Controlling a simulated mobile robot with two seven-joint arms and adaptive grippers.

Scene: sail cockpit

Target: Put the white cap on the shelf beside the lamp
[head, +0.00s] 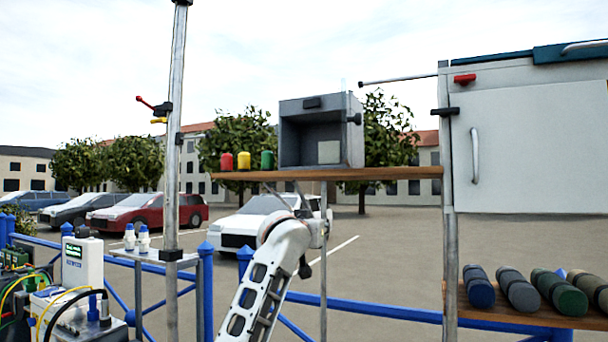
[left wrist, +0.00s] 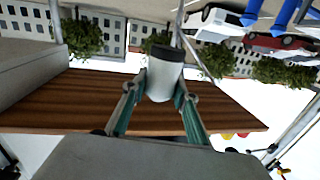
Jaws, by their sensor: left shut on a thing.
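My left gripper (left wrist: 163,92) is shut on the white cap (left wrist: 161,80), a small white cylinder with a dark end, in the left wrist view. In the head view my white left arm reaches up toward the underside of the wooden shelf (head: 390,173); I cannot make out its fingers or the cap there. The shelf's wood also shows close to the gripper in the left wrist view (left wrist: 75,100). Small red (head: 227,161), yellow (head: 244,160) and green (head: 267,159) pieces stand on the shelf's left part. I cannot tell which thing is the lamp. My right gripper is not in view.
A grey open-fronted box (head: 355,133) stands mid-shelf; bare wood lies to its right. A metal post (head: 450,230) and a white cabinet (head: 540,140) bound the right side. Several rolls (head: 516,291) lie on a lower shelf. A pole (head: 173,130) stands left.

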